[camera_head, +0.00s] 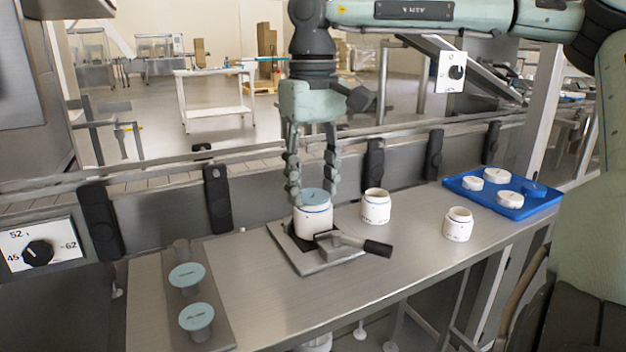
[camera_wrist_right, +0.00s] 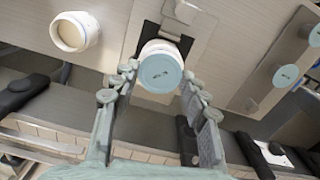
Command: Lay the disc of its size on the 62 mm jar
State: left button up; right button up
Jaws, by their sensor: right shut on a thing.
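A white jar (camera_head: 313,221) with a blue band stands upright in a metal clamp fixture (camera_head: 322,268) with a black-handled lever. A blue-green disc (camera_head: 314,195) is at its mouth, and also shows in the right wrist view (camera_wrist_right: 160,73). It looks level and roughly centred; I cannot tell whether it rests on the rim. My right gripper (camera_head: 311,190) points down with its fingers on both sides, shut on the disc. Two more blue-green discs, one nearer (camera_head: 197,317) and one farther (camera_head: 187,276), sit on pegs at left. My left gripper is not in view.
An empty peg (camera_head: 181,249) stands behind the two discs. Two open white jars, one beside the fixture (camera_head: 376,206) and one farther right (camera_head: 458,224), stand on the bench. A blue tray (camera_head: 533,208) holds several lids. A dial (camera_head: 38,254) marked 45, 52, 62 is at left.

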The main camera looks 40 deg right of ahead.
jog(key=shift+f, duration=0.1)
jog(key=o, duration=0.7)
notch_tip(320, 180, up, 12)
jog(key=shift+r, duration=0.1)
dwell(0.7)
